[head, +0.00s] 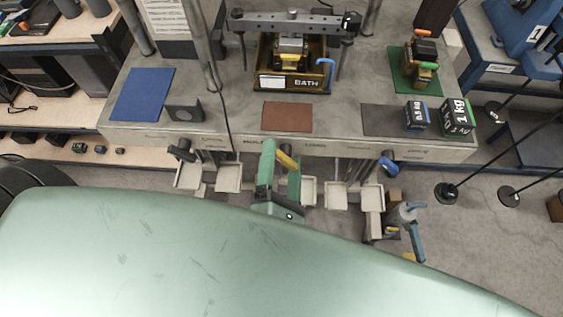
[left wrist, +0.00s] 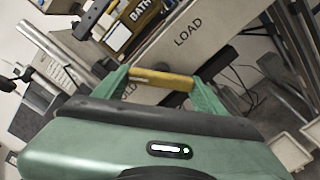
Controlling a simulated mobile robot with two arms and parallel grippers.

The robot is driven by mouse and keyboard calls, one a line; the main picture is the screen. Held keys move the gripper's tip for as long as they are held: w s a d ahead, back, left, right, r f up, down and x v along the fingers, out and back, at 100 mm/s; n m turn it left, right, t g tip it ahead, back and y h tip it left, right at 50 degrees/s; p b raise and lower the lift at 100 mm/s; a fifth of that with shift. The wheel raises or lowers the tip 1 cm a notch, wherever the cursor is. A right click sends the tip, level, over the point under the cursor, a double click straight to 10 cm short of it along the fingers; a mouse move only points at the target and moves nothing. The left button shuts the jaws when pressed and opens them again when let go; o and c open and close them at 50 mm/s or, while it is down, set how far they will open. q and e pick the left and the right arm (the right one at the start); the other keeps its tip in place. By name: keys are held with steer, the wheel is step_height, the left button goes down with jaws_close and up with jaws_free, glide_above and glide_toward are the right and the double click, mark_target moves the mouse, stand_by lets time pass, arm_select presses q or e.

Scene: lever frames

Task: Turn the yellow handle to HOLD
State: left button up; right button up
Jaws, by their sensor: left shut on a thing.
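The yellow handle (head: 287,160) is a short bar in front of the bench's front panel, below the reddish-brown mat. My left gripper (head: 279,169) is green and its fingers are on both sides of the handle. In the left wrist view the yellow bar (left wrist: 162,79) lies between the two green fingertips, and the gripper is shut on it. The LOAD label (left wrist: 188,35) shows on the panel, up and right of the bar. Part of the HOLD label (left wrist: 127,90) shows beside the left finger, partly covered by it.
The bench (head: 235,110) carries a BATH box (head: 290,82), a blue mat (head: 143,94), a reddish-brown mat (head: 287,117) and dark weights (head: 457,117). Pale trays (head: 229,178) hang below its front, beside my gripper. A dark knob (head: 181,151) and a blue knob (head: 388,165) stick out of the panel.

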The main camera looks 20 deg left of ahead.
arm_select(q)
steer(key=shift+w+r+n+b, duration=0.1)
steer(key=shift+n+b, duration=0.35)
steer(key=shift+n, duration=0.55)
steer(key=o, duration=1.3)
steer(key=shift+o, duration=0.4)
steer(key=shift+w, duration=0.1)
steer(key=shift+d, duration=0.1)
